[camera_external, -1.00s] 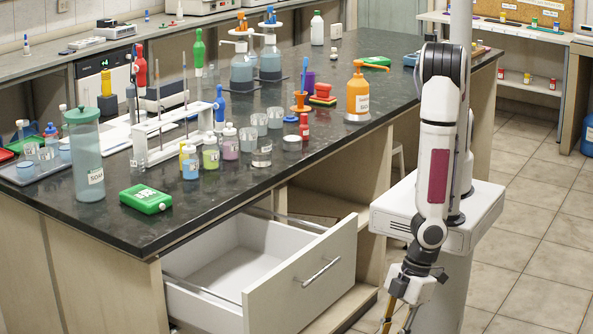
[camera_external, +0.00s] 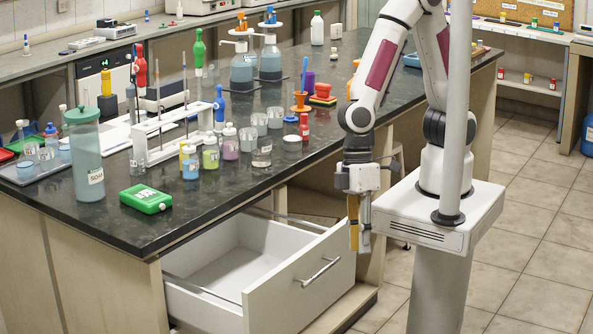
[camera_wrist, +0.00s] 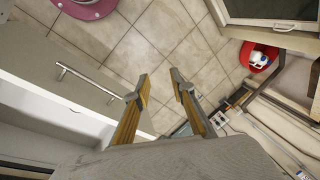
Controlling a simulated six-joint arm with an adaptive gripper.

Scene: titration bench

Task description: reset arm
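My gripper (camera_external: 359,243) hangs pointing down in the external view, in the air beside the bench's right side. It is just right of the open drawer's front and in front of my pedestal. In the wrist view my gripper (camera_wrist: 160,83) has its two yellow-sided fingers apart, with bare floor tiles showing between them. Nothing is held. My upper arm is raised and bent, with the forearm sloping down to the left.
The white drawer (camera_external: 302,283) is pulled out, with its handle (camera_wrist: 86,83) left of the fingers in the wrist view. The dark bench top (camera_external: 115,228) carries bottles, beakers and a green box (camera_external: 146,199). A red bin (camera_wrist: 258,57) stands on the floor.

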